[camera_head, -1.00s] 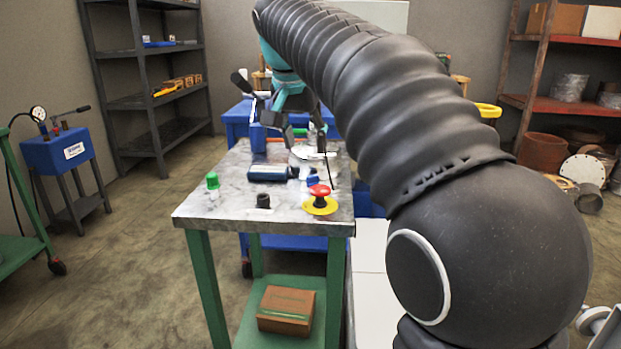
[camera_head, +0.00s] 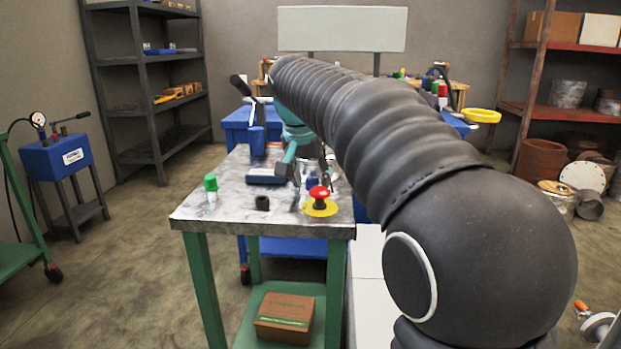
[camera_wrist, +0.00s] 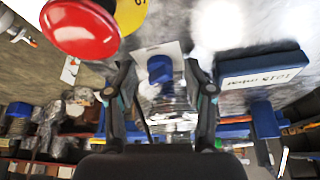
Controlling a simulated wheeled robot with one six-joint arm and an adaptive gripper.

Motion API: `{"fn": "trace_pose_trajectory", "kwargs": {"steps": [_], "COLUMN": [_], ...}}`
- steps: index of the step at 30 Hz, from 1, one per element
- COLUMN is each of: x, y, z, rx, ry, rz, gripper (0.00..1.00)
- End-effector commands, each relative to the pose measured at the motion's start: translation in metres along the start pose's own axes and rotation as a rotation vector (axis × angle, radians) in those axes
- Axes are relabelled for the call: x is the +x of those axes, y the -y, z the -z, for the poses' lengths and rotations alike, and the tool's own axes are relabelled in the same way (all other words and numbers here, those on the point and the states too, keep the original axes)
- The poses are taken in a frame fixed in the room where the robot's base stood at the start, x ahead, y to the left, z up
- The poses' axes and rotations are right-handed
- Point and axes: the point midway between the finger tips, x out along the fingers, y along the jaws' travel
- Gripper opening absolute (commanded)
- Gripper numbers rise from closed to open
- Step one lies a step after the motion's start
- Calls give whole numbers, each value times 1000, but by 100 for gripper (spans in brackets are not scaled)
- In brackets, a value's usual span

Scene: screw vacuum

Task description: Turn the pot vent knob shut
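In the wrist view, a blue knob (camera_wrist: 160,68) shows between the two fingers of my gripper (camera_wrist: 160,80), with a gap on each side. A pale, shiny, partly see-through body (camera_wrist: 172,108) lies beyond it; it may be the pot, but I cannot tell surely. My gripper is open and empty. In the head view, my gripper (camera_head: 303,168) is low over the table behind the red button and partly hides what stands there. The pot is not clear in that view.
A red mushroom button (camera_head: 319,192) on a yellow disc (camera_head: 320,209) stands close to my gripper. A blue box (camera_head: 266,177), a black cap (camera_head: 262,203) and a green-capped bottle (camera_head: 211,187) are on the grey table (camera_head: 232,214). The front left is clear.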

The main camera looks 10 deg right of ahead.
Motion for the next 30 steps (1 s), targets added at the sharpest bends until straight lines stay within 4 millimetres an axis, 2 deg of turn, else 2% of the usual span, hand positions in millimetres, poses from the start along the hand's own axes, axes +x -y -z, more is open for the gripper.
{"fn": "trace_pose_trajectory", "kwargs": {"steps": [1,6,19,30], "x": [0,0,-1,-2], "y": [0,0,-1,-4], "z": [0,0,0,2], "rx": [0,0,-53,-308], "ry": [0,0,0,0], "rz": [0,0,23,129], "gripper": [43,1,0,0]}}
